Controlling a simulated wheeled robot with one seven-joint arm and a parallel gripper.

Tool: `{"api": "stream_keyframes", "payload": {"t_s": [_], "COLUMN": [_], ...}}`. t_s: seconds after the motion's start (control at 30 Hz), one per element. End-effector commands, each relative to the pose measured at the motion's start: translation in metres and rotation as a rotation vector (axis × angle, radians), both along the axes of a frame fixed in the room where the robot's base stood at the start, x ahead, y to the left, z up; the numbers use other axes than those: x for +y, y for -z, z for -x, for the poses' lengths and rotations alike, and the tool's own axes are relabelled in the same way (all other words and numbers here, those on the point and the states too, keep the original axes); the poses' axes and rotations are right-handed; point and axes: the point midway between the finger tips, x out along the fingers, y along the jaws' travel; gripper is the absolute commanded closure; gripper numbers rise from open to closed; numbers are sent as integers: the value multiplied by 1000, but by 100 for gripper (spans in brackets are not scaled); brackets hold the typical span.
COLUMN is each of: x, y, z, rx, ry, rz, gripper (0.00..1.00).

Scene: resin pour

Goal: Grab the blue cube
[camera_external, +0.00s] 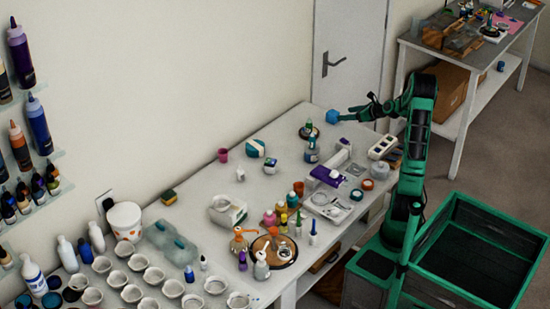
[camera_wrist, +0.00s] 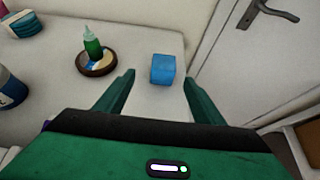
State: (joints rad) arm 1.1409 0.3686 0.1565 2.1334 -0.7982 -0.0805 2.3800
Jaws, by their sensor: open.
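The blue cube (camera_wrist: 163,69) sits on the white table near its far corner by the door. In the wrist view it lies ahead of my fingertips, between the lines of the two fingers and a little right of the middle. In the external view the blue cube (camera_external: 333,116) shows just left of my gripper (camera_external: 346,117). My gripper, also in the wrist view (camera_wrist: 158,76), is open, with nothing between its fingers. The fingers appear apart from the cube; the exact gap is hard to tell.
A green bottle (camera_wrist: 92,46) stands on a round wooden coaster (camera_wrist: 98,69) left of the cube. A blue bottle (camera_wrist: 9,88) is at the left edge. The white table (camera_external: 290,132) ends near the cube, by the door (camera_external: 347,40). Several bottles and cups crowd the nearer table.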

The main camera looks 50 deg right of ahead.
Motion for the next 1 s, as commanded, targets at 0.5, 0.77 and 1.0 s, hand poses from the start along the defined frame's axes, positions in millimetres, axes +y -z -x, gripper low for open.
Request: {"api": "stream_keyframes", "payload": {"t_s": [0.5,0.77,1.0], "x": [-1,-7,-7], "y": [28,43,51], "z": [-50,-79,-94], "rx": [1,1,1], "ry": [-2,-3,-1], "rz": [1,-1,2], "gripper": [37,37,37]}}
